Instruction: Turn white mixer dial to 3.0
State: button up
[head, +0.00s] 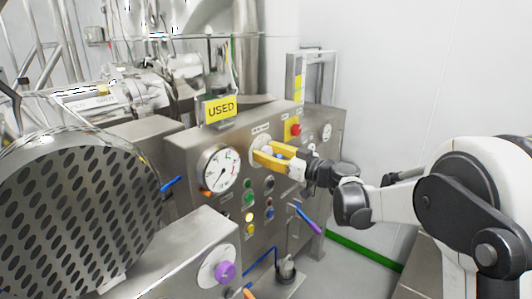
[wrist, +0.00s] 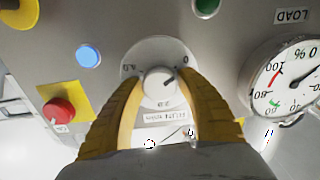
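The white mixer dial (wrist: 160,48) is a round white plate with a white knob (wrist: 158,84) on the steel panel. In the wrist view, the panel lettering is upside down. A dark mark on the knob points to the picture's right, roughly toward the 0. My gripper (wrist: 160,78) has yellow fingers open on both sides of the knob, with gaps visible between fingers and knob. In the head view, my gripper (head: 270,157) reaches the panel from the right and partly covers the dial (head: 261,143).
A load gauge (wrist: 285,80) and a red button on yellow (wrist: 61,111) flank the dial, with a blue button (wrist: 88,56) nearby. In the head view are a big gauge (head: 219,168), a USED sign (head: 221,110), a purple knob (head: 225,272) and a purple-ended handle (head: 308,222).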

jog(key=c, duration=0.6)
